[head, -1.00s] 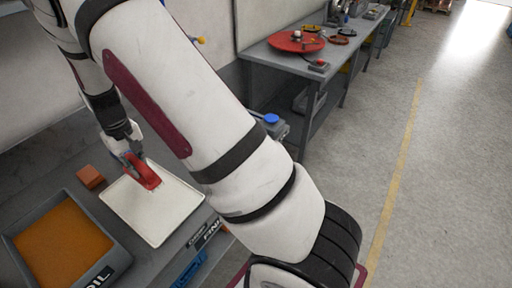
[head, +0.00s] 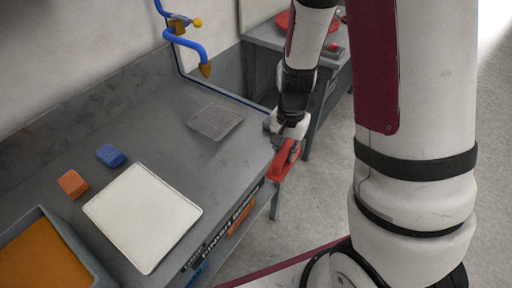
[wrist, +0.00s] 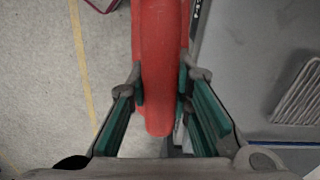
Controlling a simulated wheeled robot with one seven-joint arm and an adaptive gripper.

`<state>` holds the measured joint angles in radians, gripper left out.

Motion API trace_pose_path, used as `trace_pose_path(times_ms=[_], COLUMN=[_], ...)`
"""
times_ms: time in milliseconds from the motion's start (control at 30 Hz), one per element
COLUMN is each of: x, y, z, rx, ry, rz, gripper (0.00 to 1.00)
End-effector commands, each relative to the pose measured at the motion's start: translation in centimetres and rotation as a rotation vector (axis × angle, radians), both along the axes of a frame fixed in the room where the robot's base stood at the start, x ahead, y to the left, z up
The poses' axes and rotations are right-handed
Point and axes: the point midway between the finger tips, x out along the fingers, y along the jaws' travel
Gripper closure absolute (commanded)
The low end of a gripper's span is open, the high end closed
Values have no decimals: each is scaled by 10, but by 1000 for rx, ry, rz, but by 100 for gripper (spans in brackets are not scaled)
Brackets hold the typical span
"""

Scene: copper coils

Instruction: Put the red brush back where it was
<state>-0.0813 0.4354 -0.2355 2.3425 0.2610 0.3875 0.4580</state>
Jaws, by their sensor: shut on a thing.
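The red brush (head: 284,160) is in my gripper (head: 287,143) at the right end of the grey workbench, by its front edge. In the wrist view the red brush (wrist: 160,60) runs between my gripper's two green-padded fingers (wrist: 163,92), which are shut on it. The brush's far end is cut off in that view. In the head view it appears off the bench surface, but the height is hard to judge.
A white tray (head: 143,217), an orange block (head: 72,184), a blue block (head: 110,155) and an orange-filled container (head: 44,262) stand on the bench at left. A grey ribbed plate (head: 215,121) lies near the right end. A blue pipe (head: 186,43) with a nozzle overhangs the back.

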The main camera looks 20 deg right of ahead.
Motion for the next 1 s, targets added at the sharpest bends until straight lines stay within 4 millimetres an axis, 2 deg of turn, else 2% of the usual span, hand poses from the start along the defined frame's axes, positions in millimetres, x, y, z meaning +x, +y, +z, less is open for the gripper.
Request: trace_pose_path(times_ms=[100, 200, 700, 800, 1000], x=[-14, -8, 101, 115, 128], y=[-2, 1, 39, 43, 48], z=[-3, -5, -16, -17, -18], rx=[0, -2, -2, -2, -2], ry=[0, -1, -1, -1, 0], rz=[-86, -110, -107, -109, -108], gripper=[100, 100, 100, 100, 100])
